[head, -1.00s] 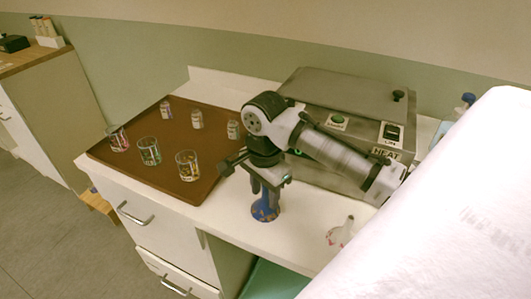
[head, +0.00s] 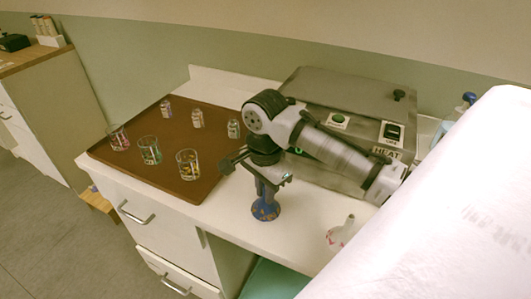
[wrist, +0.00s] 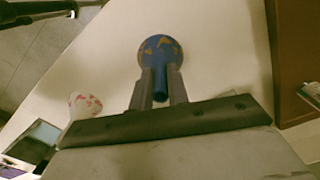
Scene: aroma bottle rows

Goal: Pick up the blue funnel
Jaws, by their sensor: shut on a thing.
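The blue funnel (head: 265,211) has orange patches and stands wide end down on the white counter (head: 225,217), below my gripper (head: 265,188) in the head view. In the wrist view the funnel's round wide part (wrist: 160,48) shows beyond the fingertips, and its narrow blue stem lies between the two fingers (wrist: 160,84). My gripper is shut on the stem. From these views I cannot tell whether the funnel's rim touches the counter.
A white funnel with red patches (head: 340,236) stands to the right; it also shows in the wrist view (wrist: 84,103). A brown tray (head: 215,189) with several glasses and small bottles lies left. A grey heater box (head: 345,90) stands behind my arm.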

